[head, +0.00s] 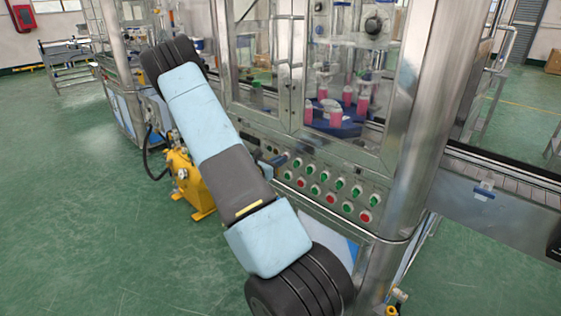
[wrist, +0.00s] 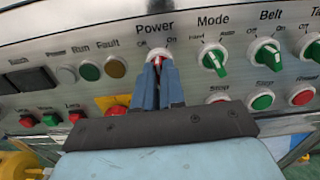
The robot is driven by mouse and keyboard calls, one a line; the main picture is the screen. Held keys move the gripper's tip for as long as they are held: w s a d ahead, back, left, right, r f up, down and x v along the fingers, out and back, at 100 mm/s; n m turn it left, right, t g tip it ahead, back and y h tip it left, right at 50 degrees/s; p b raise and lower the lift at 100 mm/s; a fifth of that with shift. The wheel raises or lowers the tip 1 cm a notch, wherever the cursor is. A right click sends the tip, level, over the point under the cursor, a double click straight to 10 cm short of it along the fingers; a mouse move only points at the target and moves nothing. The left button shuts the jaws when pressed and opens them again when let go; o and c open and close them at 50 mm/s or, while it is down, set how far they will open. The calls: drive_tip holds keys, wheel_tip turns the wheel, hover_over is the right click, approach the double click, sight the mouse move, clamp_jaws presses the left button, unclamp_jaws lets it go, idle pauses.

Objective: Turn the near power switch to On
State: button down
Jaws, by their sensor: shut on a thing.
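The power switch (wrist: 157,57) is a red knob in a pale round collar on the grey panel, under the label "Power". "Off" is printed at its upper left and "On" at its upper right. My gripper (wrist: 157,70) has its blue fingers closed on the knob from below. The fingers cover much of the knob, so its exact pointing direction is hard to read.
Right of the switch are the green Mode knob (wrist: 213,60) and Belt knob (wrist: 265,55). A red button (wrist: 116,107) on yellow sits close left of my fingers. A yellow machine (head: 190,178) stands on the floor left of the panel.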

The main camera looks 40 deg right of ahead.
drive_tip(key=m, duration=0.6)
drive_tip(key=shift+w+a+f, duration=0.15)
drive_tip(key=shift+a, duration=0.05)
drive_tip(key=shift+m, duration=0.3)
drive_tip(key=c, duration=1.2)
unclamp_jaws()
drive_tip(key=shift+d, duration=0.1)
drive_tip(key=a, duration=0.9)
drive_tip(key=s+a, duration=0.1)
drive_tip(key=a, duration=0.3)
drive_tip(key=shift+s+a, duration=0.1)
drive_tip(key=shift+a, duration=0.3)
